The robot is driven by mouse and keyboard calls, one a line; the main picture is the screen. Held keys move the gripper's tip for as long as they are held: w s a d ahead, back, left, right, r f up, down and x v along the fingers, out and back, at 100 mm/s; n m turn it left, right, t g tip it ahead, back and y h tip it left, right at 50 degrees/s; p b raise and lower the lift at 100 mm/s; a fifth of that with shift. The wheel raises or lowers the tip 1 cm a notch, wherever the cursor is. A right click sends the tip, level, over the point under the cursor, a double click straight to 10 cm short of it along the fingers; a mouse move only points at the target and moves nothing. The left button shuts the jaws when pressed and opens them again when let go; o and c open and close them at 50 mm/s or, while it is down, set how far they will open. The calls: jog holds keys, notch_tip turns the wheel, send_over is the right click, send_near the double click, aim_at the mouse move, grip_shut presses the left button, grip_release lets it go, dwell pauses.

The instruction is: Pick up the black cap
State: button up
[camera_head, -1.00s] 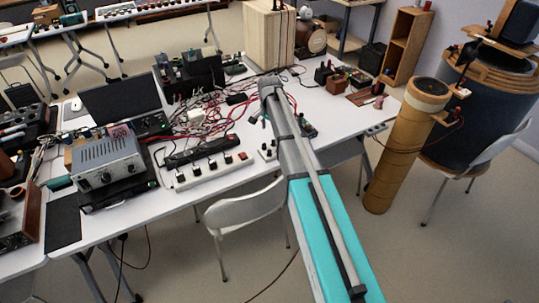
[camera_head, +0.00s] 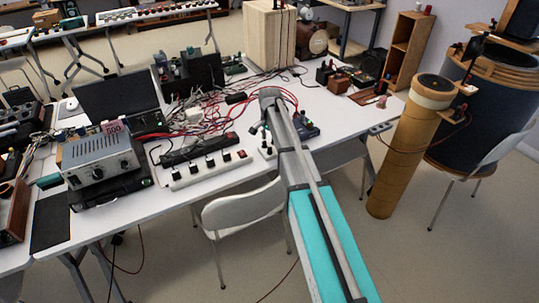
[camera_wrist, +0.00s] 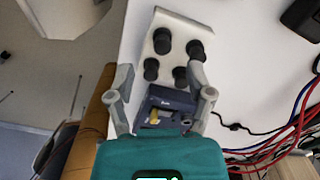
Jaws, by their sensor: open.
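Several black caps stand on a small white panel in the wrist view: one at the upper left (camera_wrist: 162,41), one at the upper right (camera_wrist: 195,49), and smaller ones below them. I cannot tell which is the task's cap. My gripper (camera_wrist: 163,80) is open, its fingers on either side of the panel's lower part and a dark blue box (camera_wrist: 168,108). Nothing is seen held between the fingers. In the head view my arm reaches over the table and hides most of the gripper area; the white panel (camera_head: 266,151) shows beside the arm.
The white table (camera_head: 225,185) carries red and black wires (camera_head: 205,122), a white power strip (camera_head: 210,167) and a grey instrument (camera_head: 99,158). A white chair (camera_head: 243,208) stands at the front edge. A tall brown cylinder (camera_head: 403,160) stands at the right.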

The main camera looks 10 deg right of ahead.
aim_at(270, 148)
jog(key=shift+f, duration=0.3)
notch_tip(270, 148, down, 5)
jog(key=b, duration=0.5)
jog(key=shift+w, duration=0.15)
dwell(0.8)
jog(key=c, duration=0.9)
